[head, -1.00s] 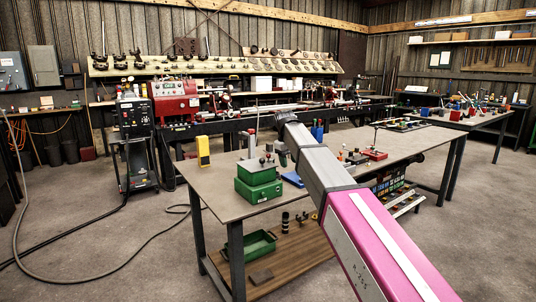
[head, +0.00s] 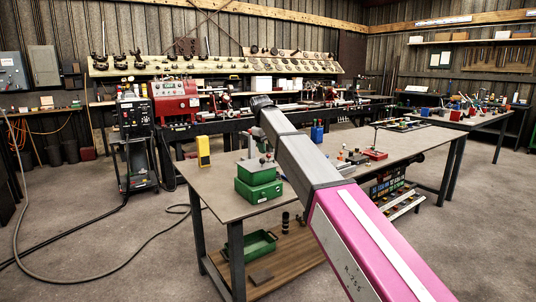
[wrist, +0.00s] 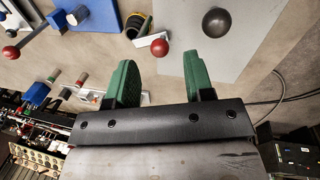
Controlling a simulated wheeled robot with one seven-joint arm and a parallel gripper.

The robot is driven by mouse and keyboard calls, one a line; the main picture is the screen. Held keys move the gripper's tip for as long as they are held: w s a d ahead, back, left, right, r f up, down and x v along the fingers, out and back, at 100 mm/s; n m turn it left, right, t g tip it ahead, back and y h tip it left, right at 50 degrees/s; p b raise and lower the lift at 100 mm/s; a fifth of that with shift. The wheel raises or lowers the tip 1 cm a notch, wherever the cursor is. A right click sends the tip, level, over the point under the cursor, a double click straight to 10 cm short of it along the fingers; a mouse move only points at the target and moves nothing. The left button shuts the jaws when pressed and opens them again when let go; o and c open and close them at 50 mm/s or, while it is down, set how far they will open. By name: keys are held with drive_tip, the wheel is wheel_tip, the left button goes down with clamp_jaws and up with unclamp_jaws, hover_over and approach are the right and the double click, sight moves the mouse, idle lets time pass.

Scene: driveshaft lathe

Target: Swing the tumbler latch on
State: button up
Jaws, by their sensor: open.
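My gripper (wrist: 160,65) is open, with its two green fingers apart and nothing between them in the wrist view. A red ball knob (wrist: 159,47) on a short light-coloured piece shows just past the gap between the fingertips. A dark ball knob (wrist: 216,22) stands over a grey plate beyond the right finger. I cannot tell for certain which of these parts is the tumbler latch. In the head view my arm hides the gripper's fingers. Near the arm, small knobs on rods stand above a green box (head: 259,190) on the workbench (head: 222,203).
A blue piece (wrist: 95,14) and another red-knobbed lever (wrist: 11,52) lie left in the wrist view. In the head view a yellow object (head: 203,151) stands at the bench's left, and a red-based stand (head: 375,154) to the right. The bench's front left is clear.

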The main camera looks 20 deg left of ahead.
drive_tip(key=shift+w+d+f, duration=0.1)
drive_tip(key=shift+w+f, duration=0.05)
drive_tip(key=shift+f, duration=0.65)
drive_tip(key=shift+w+d+f, duration=0.1)
drive_tip(key=shift+f, duration=0.65)
clamp_jaws()
drive_tip(key=shift+w+a+m, duration=0.2)
drive_tip(key=shift+a+m, duration=0.2)
drive_tip(key=shift+m, duration=0.7)
unclamp_jaws()
wheel_tip(320, 180, up, 11)
drive_tip(key=s+a, duration=0.1)
drive_tip(key=shift+s+a+f, duration=0.2)
drive_tip(key=shift+s, duration=0.1)
